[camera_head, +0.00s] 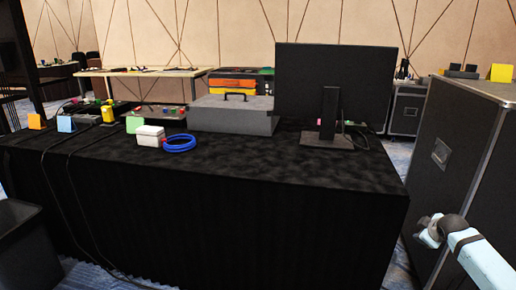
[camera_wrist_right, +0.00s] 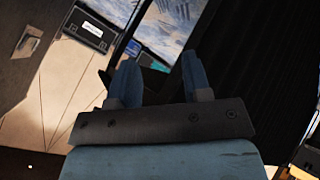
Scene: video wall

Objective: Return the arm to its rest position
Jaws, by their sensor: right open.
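My right gripper (camera_head: 430,231) is at the lower right of the head view, at the end of a pale blue arm link. It is beside the black-draped table's right end and in front of a large black flight case. In the right wrist view its two blue fingers stand apart with nothing between them (camera_wrist_right: 159,76). My left gripper is not in view.
The black-draped table (camera_head: 250,185) carries a monitor (camera_head: 305,85), a grey case (camera_head: 232,115), a white box (camera_head: 150,136), a coiled blue cable (camera_head: 179,143) and cables at left. The flight case (camera_head: 455,150) stands close on the right. A dark bin (camera_head: 25,250) is lower left.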

